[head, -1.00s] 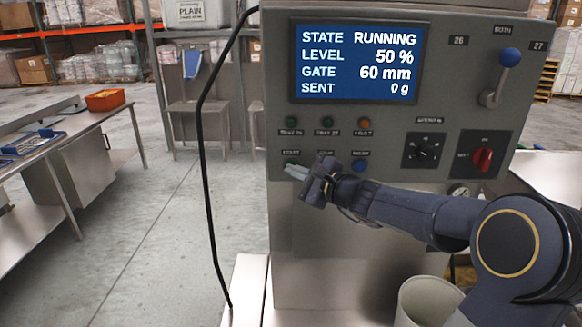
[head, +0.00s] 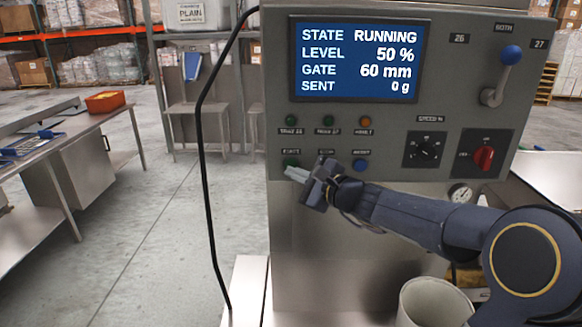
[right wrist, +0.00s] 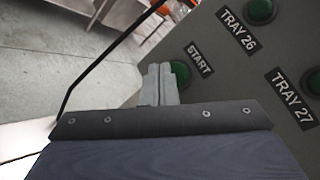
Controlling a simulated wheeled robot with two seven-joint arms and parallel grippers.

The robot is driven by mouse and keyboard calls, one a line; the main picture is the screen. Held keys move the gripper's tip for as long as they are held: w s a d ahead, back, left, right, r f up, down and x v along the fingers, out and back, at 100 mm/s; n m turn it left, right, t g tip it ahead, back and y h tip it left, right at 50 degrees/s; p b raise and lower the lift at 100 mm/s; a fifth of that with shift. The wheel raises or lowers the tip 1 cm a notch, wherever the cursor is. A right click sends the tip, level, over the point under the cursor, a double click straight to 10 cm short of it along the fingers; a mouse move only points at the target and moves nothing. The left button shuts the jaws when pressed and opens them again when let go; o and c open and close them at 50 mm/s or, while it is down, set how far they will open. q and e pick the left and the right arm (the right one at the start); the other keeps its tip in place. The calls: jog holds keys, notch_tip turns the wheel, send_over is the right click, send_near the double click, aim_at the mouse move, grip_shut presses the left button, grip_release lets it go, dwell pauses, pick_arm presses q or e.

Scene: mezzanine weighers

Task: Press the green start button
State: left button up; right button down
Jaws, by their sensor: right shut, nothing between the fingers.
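The green start button (head: 291,162) sits at the lower left of the grey control panel, under the screen. It also shows in the right wrist view (right wrist: 183,72), beside the START label and partly hidden by my fingers. My right gripper (head: 288,172) is shut and empty. Its fingertips are at the lower edge of the button in the head view. In the right wrist view the fingertips (right wrist: 160,70) overlap the button's left side. I cannot tell whether they touch it. My left gripper is not in view.
The screen (head: 357,60) reads RUNNING, 50 %, 60 mm, 0 g. A blue button (head: 361,165), indicator lamps, a black knob (head: 426,149), a red switch (head: 484,157) and a blue-knobbed lever (head: 510,57) share the panel. A black cable (head: 200,140) hangs left. A pale bin (head: 430,300) stands below my arm.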

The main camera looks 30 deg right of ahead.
jog(key=shift+s+a+b, duration=0.35)
jog(key=shift+s+a, duration=0.1)
jog(key=shift+s, duration=0.25)
jog(key=shift+s+a+b, duration=0.35)
jog(key=shift+s+a, duration=0.1)
jog(key=shift+s, duration=0.3)
jog(key=shift+s+a+b, duration=0.35)
jog(key=shift+s+a, duration=0.1)
jog(key=shift+s, duration=0.25)
